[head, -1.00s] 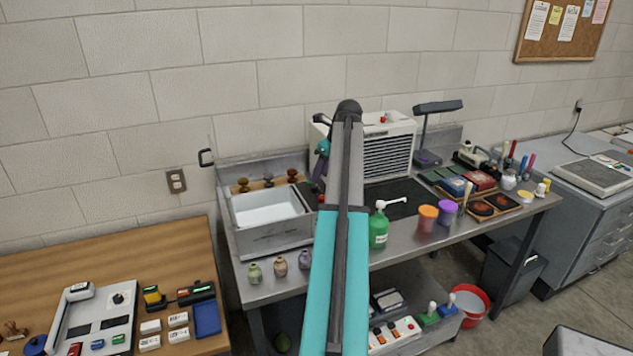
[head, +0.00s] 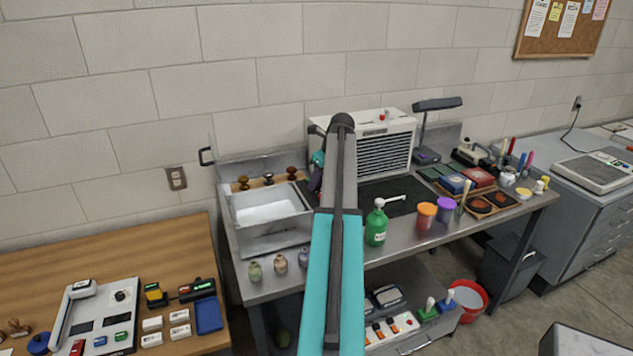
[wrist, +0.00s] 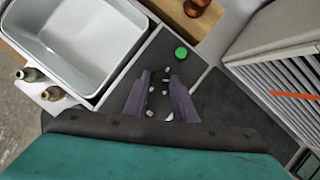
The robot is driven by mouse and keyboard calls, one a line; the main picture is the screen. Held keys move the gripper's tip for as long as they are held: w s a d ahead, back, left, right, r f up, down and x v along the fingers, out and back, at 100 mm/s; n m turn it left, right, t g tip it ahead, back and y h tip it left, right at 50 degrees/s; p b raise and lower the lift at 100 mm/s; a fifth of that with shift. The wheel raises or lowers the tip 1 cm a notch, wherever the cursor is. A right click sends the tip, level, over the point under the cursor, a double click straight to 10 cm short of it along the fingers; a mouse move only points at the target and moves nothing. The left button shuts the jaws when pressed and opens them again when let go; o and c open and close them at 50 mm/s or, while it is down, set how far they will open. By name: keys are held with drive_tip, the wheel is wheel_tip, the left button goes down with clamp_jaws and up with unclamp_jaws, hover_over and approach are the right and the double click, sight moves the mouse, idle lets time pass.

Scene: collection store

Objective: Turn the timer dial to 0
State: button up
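A white panel (head: 95,318) lies on the wooden table at the left in the head view. It carries a round black dial (head: 120,296); I cannot read its marks or tell whether it is the timer dial. My gripper (wrist: 162,82) shows in the wrist view with two purple fingers apart and no object clearly held. It is above a dark grey surface (wrist: 211,92) beside the white basin (wrist: 75,40). Several small pale specks show between the fingers. A round green button (wrist: 181,53) is just beyond the right fingertip. In the head view my arm hides most of the gripper.
A green pump bottle (head: 376,228), an orange cup (head: 426,216) and a purple cup (head: 446,210) stand right of my arm. Small vases (head: 255,272) line the bench's front left.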

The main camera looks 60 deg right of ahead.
clamp_jaws()
drive_tip(key=shift+d+n, duration=0.1)
drive_tip(key=shift+n, duration=0.3)
drive_tip(key=n, duration=0.1)
drive_tip(key=n+y+p, duration=0.1)
drive_tip(key=n, duration=0.1)
drive_tip(key=n+y, duration=0.1)
drive_tip(key=n, duration=0.1)
drive_tip(key=shift+w+d+r+p, duration=0.1)
drive_tip(key=shift+w+d+p, duration=0.05)
drive_tip(key=shift+d+p, duration=0.15)
drive_tip(key=n+g+y, duration=0.1)
drive_tip(key=n, duration=0.2)
drive_tip(key=n+y, duration=0.1)
drive_tip(key=n, duration=0.1)
drive_tip(key=shift+w+n+g+p, duration=0.1)
drive_tip(key=shift+n+g+p, duration=0.2)
drive_tip(key=shift+n+g, duration=0.1)
drive_tip(key=o, duration=0.5)
unclamp_jaws()
